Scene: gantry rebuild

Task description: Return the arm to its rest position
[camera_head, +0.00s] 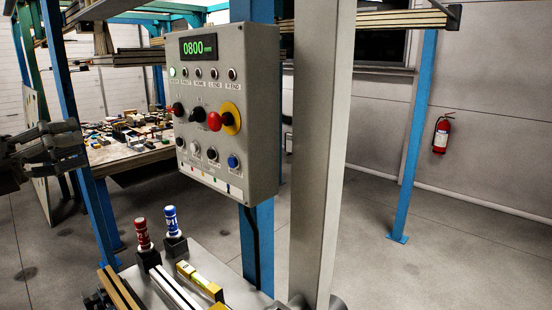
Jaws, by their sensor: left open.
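My left gripper (76,148) is at the left edge of the head view, dark and seen from the side. Its jaws are open and I see nothing between them. It is in the air, left of the grey control box (258,120) and apart from it. The control box has a green display reading 0800, a row of small lamps, and red, black, white and blue buttons and knobs, one red button on a yellow disc. My right gripper is not in view.
A cluttered table (140,160) stands behind the left gripper. Blue posts (414,140) rise around the area. Below the box, a surface (206,272) holds a red-topped (142,234) and a blue-topped (171,222) item. A fire extinguisher (441,135) hangs on the wall. Floor (440,270) at right is clear.

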